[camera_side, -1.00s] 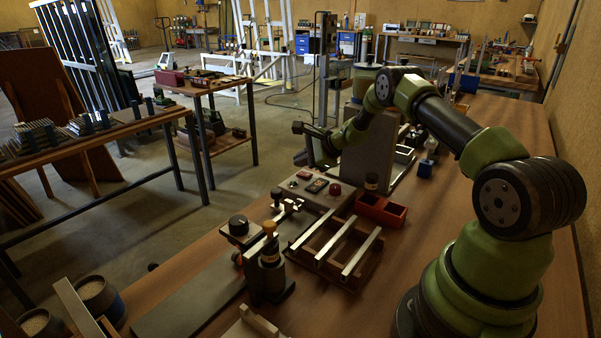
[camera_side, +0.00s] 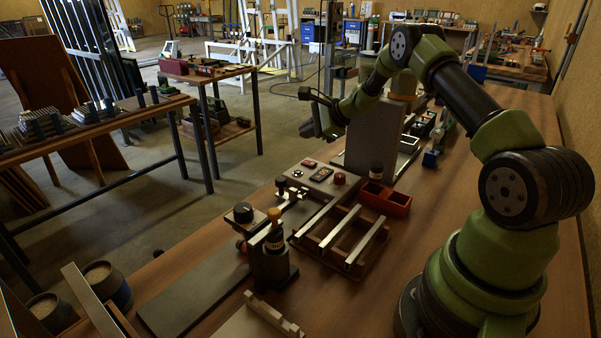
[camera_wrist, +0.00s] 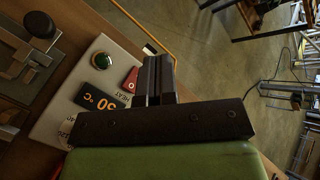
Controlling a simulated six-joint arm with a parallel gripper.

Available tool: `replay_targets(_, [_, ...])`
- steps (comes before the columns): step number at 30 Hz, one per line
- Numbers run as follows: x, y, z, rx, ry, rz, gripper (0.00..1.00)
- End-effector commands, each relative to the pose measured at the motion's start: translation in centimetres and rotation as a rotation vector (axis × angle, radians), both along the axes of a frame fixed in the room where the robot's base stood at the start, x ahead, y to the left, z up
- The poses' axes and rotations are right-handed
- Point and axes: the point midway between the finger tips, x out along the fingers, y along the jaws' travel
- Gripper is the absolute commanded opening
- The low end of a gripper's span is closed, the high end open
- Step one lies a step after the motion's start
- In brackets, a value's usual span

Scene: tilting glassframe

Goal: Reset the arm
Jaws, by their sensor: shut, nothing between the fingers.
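My gripper (camera_side: 318,117) is the dark end of the green and black arm. In the side view it hangs in the air above the far end of the control panel (camera_side: 318,180), apart from it. In the wrist view, the two dark fingers of my gripper (camera_wrist: 156,75) lie side by side, shut and empty. The fingertips are small and hard to make out in the side view.
A grey block (camera_side: 374,145) stands beside my forearm. Open floor lies left of the bench, with side tables (camera_side: 95,118) beyond.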

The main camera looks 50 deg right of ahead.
Motion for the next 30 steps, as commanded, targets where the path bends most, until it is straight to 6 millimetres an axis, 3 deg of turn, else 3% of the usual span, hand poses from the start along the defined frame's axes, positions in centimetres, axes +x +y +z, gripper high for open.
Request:
replay_targets(5, [0.2,4.2,5.6,-0.104,-0.009,0.167,0.0])
replay_targets(8, [-0.7,8.2,9.9,-0.203,-0.011,0.319,0.0])
replay_targets(12, [-3.8,13.9,15.1,-0.355,-0.015,0.528,0.0])
replay_targets(16, [-8.0,18.4,18.7,-0.504,-0.023,0.709,0.0])
replay_targets(21, [-14.7,22.9,21.5,-0.712,-0.038,0.921,0.0])
replay_targets(24, [-19.0,24.5,22.1,-0.841,-0.05,1.032,0.0])
replay_targets(30, [-26.0,25.7,21.4,-1.076,-0.072,1.194,0.0])
